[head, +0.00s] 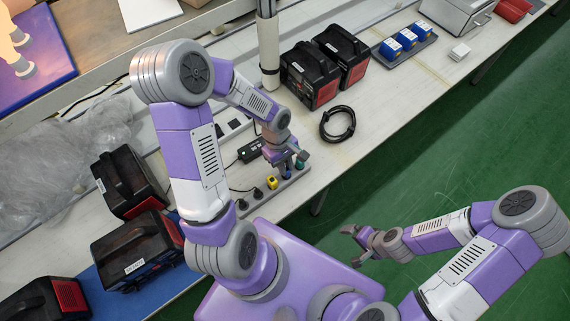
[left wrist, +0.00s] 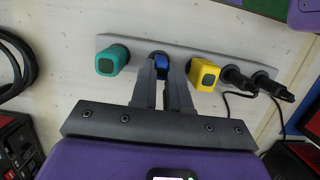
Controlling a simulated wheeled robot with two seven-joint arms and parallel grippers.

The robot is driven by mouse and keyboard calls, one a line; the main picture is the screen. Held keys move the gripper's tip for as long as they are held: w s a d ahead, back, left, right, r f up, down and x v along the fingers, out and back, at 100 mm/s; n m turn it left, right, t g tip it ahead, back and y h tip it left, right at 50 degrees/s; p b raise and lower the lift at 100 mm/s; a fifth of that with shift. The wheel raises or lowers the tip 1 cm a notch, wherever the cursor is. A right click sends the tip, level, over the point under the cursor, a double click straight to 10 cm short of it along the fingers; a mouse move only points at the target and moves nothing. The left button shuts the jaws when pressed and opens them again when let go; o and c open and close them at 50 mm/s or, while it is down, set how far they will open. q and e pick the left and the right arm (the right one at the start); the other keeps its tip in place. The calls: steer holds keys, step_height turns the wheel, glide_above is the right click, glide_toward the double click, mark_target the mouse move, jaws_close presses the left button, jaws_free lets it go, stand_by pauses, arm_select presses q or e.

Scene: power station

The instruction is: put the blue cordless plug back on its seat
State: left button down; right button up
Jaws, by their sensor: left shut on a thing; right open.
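The blue cordless plug (left wrist: 162,66) is between the fingertips of my left gripper (left wrist: 162,78), which is shut on it. In the left wrist view it is over the grey strip (left wrist: 222,62), between a teal plug (left wrist: 111,62) and a yellow plug (left wrist: 203,74). A dark round seat edge shows just behind it; I cannot tell whether the plug is fully down or slightly above. In the head view my left gripper (head: 286,170) is low over the strip and mostly hides the blue plug. My right gripper (head: 352,232) is open and empty over the green floor.
Two black plugs (left wrist: 237,78) with cables sit at the strip's end beside the yellow plug. A black box with a green light (head: 250,151) lies close behind. A black cable coil (head: 337,123) and black-red cases (head: 312,76) stand further along the bench.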

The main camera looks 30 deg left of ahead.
arm_select(q)
steer(key=shift+w, duration=0.1)
stand_by(0.4)
steer(key=c, duration=1)
jaws_free()
steer(key=shift+c, duration=0.2)
steer(key=shift+r, duration=0.1)
steer(key=p+v, duration=0.1)
steer(key=v, duration=0.6)
steer(key=shift+r+p, duration=0.15)
steer(key=shift+p, duration=0.25)
steer(key=shift+a, duration=0.1)
